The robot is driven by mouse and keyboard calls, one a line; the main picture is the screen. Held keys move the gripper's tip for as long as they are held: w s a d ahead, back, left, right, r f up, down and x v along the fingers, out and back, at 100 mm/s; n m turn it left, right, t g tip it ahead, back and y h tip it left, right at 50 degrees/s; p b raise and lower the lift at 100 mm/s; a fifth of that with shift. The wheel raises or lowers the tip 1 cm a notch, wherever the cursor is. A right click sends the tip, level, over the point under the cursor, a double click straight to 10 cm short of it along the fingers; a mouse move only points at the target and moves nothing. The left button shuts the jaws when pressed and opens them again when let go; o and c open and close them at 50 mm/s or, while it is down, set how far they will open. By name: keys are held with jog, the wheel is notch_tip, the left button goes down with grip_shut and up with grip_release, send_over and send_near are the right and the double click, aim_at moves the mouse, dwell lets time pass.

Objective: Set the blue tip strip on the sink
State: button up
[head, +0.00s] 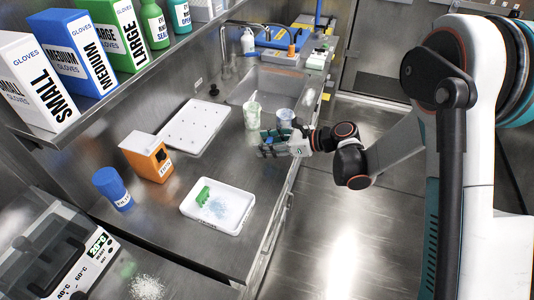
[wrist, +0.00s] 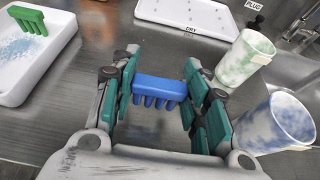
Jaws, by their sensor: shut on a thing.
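The blue tip strip (wrist: 158,88) is a short blue bar with several prongs pointing down. It sits between the teal-padded fingers of my gripper (wrist: 160,95) in the wrist view, and the gripper is shut on it. In the head view my gripper (head: 272,146) is over the steel counter, beside two cups; the strip is too small there to make out clearly. The metal sink (head: 262,84) is a recessed basin at the back of the counter, beyond the cups, with a tap at its left. My gripper is apart from it, on the near side.
A green-stained cup (head: 251,115) and a blue-stained cup (head: 284,118) stand between my gripper and the sink. A white drying board (head: 195,125) lies to the left. A white tray (head: 235,226) holds a green strip (head: 203,195). An orange box (head: 148,158) stands further left.

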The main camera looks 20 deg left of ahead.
notch_tip(320, 180, down, 4)
jog(key=shift+r+b, duration=0.1)
jog(key=shift+b, duration=0.6)
jog(key=o, duration=0.8)
jog(key=shift+o, duration=0.2)
jog(key=w+p+v, duration=0.1)
jog(key=p+v, duration=0.3)
jog(key=v, duration=0.8)
jog(key=shift+s, duration=0.45)
